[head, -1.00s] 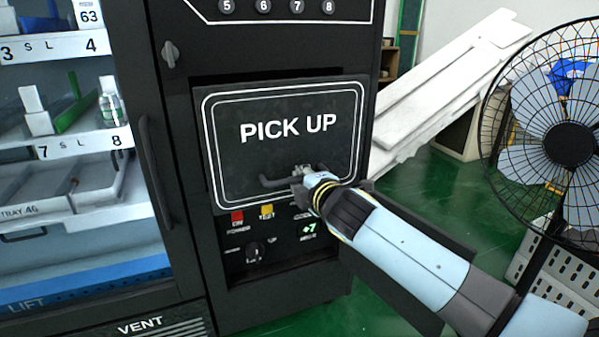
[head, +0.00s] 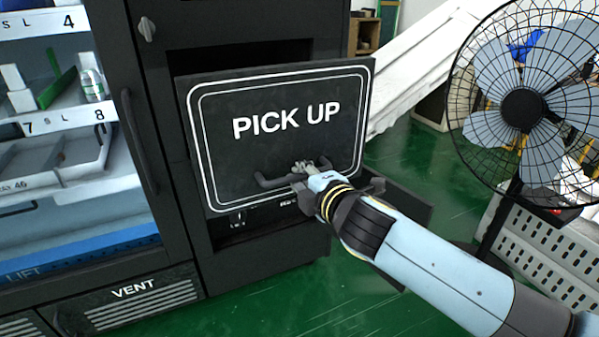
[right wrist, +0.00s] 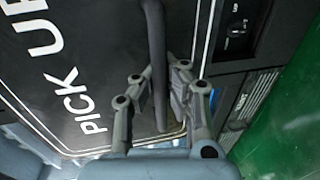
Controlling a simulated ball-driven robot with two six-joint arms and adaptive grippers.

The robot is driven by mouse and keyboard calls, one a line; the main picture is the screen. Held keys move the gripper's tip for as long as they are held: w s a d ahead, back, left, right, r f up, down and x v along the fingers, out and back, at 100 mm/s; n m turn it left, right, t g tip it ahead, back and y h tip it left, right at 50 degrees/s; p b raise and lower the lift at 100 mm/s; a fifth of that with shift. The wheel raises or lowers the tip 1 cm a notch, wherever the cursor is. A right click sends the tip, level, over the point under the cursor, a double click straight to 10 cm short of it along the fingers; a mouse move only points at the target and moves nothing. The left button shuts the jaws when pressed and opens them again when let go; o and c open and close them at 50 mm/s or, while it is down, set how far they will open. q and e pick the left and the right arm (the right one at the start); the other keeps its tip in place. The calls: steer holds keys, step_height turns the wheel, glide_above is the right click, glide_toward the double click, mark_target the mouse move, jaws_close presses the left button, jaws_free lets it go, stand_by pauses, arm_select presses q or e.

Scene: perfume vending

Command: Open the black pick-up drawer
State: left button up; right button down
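The black pick-up drawer (head: 285,120) carries white PICK UP lettering and stands out from the dark cabinet, with a dark gap above and beside its front. Its bar handle (head: 268,183) runs along the lower part of the front. My right gripper (head: 308,172) is at this handle. In the right wrist view the handle (right wrist: 158,60) passes between the two fingers (right wrist: 165,98), which are closed in around it. The exact finger contact is partly hidden in the head view. My left gripper is not in view.
A glass-fronted display (head: 75,130) with shelves is at the left. A wire fan (head: 525,110) stands at the right, close to my right arm. A white slanted panel (head: 420,60) is behind. Green floor (head: 330,310) is clear in front.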

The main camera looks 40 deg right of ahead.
steer(key=c, duration=2)
jaws_free()
steer(key=shift+r, duration=0.1)
steer(key=shift+c, duration=0.2)
steer(key=o, duration=0.7)
steer(key=v, duration=1.2)
